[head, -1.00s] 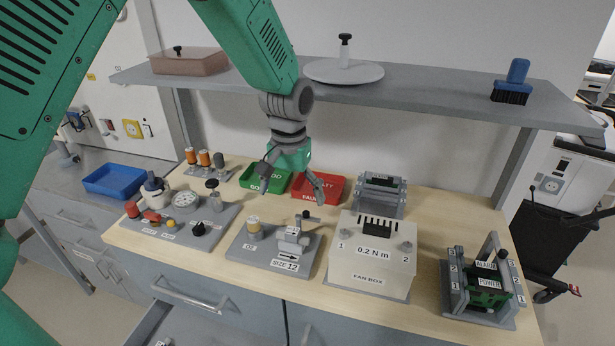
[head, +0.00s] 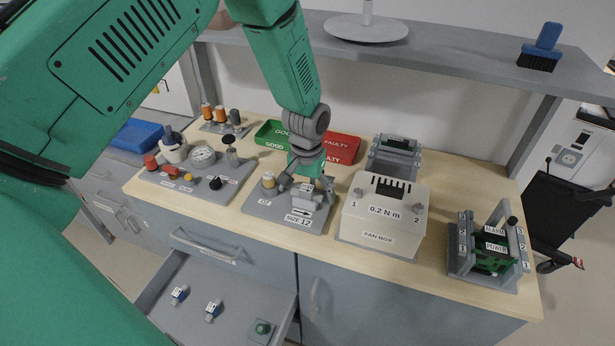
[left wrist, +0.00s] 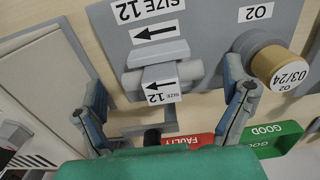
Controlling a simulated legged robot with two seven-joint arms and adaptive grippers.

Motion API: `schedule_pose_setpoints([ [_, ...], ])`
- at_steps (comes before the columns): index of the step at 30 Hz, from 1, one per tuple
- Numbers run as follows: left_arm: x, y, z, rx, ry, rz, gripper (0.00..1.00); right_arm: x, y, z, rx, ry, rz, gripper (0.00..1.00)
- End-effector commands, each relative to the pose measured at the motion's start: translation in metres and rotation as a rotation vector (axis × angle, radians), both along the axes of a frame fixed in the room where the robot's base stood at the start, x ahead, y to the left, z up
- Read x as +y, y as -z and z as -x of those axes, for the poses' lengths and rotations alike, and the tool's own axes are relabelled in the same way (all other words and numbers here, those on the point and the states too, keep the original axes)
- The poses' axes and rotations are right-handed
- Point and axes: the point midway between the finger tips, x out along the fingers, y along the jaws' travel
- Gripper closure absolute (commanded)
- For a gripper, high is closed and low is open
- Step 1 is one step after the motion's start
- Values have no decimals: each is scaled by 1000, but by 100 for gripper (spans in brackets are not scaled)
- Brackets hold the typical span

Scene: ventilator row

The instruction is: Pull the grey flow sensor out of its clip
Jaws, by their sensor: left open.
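The grey flow sensor (left wrist: 190,71) sits in its clip on the grey base plate (left wrist: 205,25), near the SIZE 12 label. It is a short tube with a small block marked SIZE 12 on it. In the head view the sensor (head: 305,198) is partly hidden by my left gripper (head: 306,190). In the left wrist view my left gripper (left wrist: 167,78) is open, with one finger to each side of the sensor and visible space between. My right gripper is not in view.
The white fan box (head: 383,215) is close on the right. The green GOOD (head: 270,134) and red FAULTY (head: 342,148) trays lie behind. An open drawer (head: 240,296) holds small parts below the counter.

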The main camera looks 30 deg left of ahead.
Motion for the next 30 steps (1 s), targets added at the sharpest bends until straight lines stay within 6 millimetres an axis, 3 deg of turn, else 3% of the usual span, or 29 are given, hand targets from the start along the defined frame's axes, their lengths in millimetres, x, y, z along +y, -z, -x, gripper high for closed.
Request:
schedule_pose_setpoints([
  [12, 0, 8, 1, 0, -1, 0, 7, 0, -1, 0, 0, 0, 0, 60],
  [15, 0, 8, 0, 0, -1, 0, 42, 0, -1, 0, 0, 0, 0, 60],
  [17, 0, 8, 0, 0, -1, 0, 60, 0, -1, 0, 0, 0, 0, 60],
  [19, 0, 8, 0, 0, -1, 0, 60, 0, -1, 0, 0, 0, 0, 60],
  [20, 0, 8, 0, 0, -1, 0, 40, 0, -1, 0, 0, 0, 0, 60],
  [21, 0, 8, 0, 0, -1, 0, 54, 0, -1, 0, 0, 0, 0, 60],
  [22, 0, 8, 0, 0, -1, 0, 60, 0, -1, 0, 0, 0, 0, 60],
  [30, 0, 7, 0, 0, -1, 0, 60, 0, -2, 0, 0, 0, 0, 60],
])
